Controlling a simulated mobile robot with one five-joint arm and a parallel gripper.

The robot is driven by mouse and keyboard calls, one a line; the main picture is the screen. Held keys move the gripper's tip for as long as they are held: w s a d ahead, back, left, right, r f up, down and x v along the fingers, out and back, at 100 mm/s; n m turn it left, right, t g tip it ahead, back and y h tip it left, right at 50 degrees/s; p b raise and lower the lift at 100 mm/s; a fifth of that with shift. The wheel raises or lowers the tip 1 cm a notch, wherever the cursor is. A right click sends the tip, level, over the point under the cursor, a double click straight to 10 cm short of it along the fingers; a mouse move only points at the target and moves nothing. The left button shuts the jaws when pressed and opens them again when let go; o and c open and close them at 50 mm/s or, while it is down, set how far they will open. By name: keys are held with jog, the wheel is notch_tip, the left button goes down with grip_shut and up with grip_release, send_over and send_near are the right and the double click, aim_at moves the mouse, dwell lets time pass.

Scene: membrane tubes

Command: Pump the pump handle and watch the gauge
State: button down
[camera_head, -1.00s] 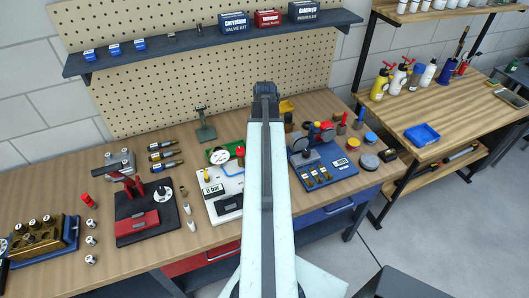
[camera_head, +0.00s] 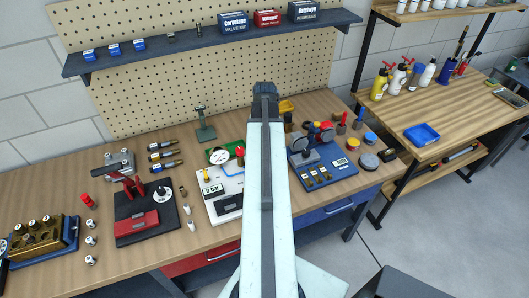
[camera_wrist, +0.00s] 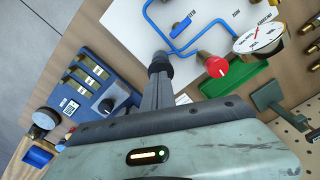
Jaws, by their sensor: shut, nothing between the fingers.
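The white board (camera_head: 236,188) on the bench carries a round white gauge (camera_head: 220,156), a red knob (camera_head: 240,151), blue tubing and a display reading 0 bar (camera_head: 212,189). The gauge also shows in the wrist view (camera_wrist: 259,37), with a red needle. The red knob (camera_wrist: 216,67) is left of and below it there. My gripper (camera_wrist: 160,62) is shut and empty, its dark fingertips over the white board's edge near the blue tubing. I cannot clearly pick out the pump handle; my arm hides part of the board's right side in the head view.
A blue tray (camera_head: 321,176) with brass parts stands right of my arm, close to it. A black stand with a red block (camera_head: 137,222) is left of the board. A green stand (camera_head: 204,128) is behind.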

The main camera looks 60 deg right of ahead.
jog(key=shift+f+b, duration=2.2)
jog(key=shift+f, duration=0.05)
jog(key=shift+r, duration=0.1)
notch_tip(320, 180, up, 7)
jog(key=p, duration=0.7)
jog(key=shift+r, duration=0.1)
